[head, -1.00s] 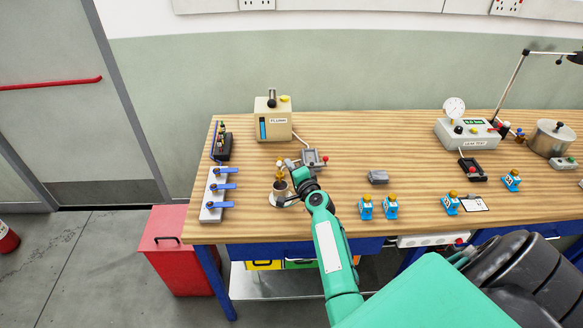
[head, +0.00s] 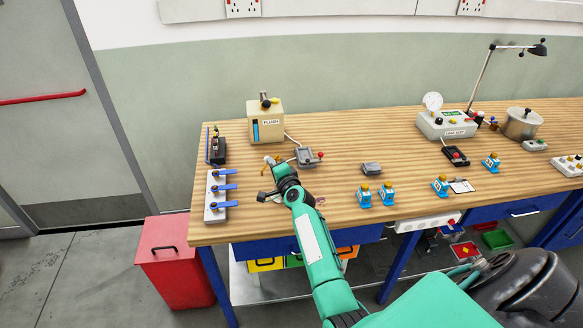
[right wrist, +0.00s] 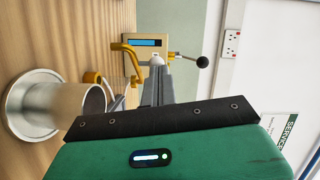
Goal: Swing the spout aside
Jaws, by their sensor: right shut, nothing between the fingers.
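The brass spout (head: 269,160) shows as a small piece just behind my right gripper in the head view. In the right wrist view the curved brass spout (right wrist: 125,52) stands beside the fingers, near a brass ring (right wrist: 92,78). I cannot tell whether the fingers touch it. My right gripper (right wrist: 157,64) is shut and empty. In the head view the right gripper (head: 266,190) is over the table, in front of the flush box (head: 267,124). A steel cup on a round base (right wrist: 35,108) stands left of the fingers in the wrist view; my gripper mostly hides it in the head view. My left gripper is not in view.
A strip with blue levers (head: 215,196) lies left of my gripper. The wood between is mostly clear.

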